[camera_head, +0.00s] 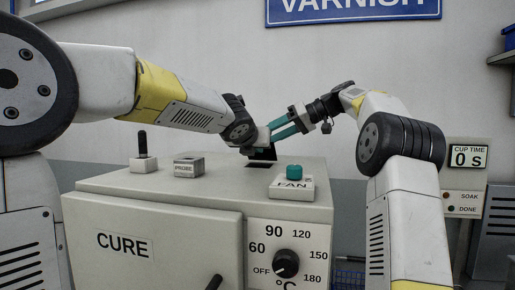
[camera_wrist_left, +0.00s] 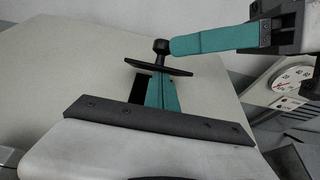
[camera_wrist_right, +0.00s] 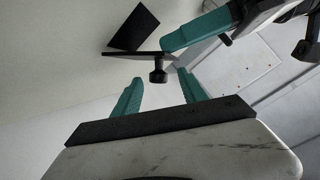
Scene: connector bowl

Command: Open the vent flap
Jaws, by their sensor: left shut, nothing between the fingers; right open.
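The vent flap (camera_wrist_left: 176,70) is a thin dark plate with a black knob (camera_wrist_left: 161,46), on top of the oven. It stands tilted up from its dark opening (camera_wrist_right: 134,28). It also shows nearly edge-on in the right wrist view (camera_wrist_right: 130,53). My left gripper (camera_wrist_left: 159,80) is shut and empty, its tips at the flap's opening side; whether they touch it is unclear. My right gripper (camera_wrist_right: 156,80) is open, its fingers pointing at the knob from the other side. The knob appears between its tips, not gripped. In the head view the flap is mostly hidden.
The oven top (camera_head: 225,178) also bears a black lever (camera_head: 143,145), a PROBE block (camera_head: 188,167) and a teal FAN button (camera_head: 294,172). The oven front has a CURE door (camera_head: 150,240) and a temperature dial (camera_head: 286,263). A CUP TIME display (camera_head: 468,157) stands at the right.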

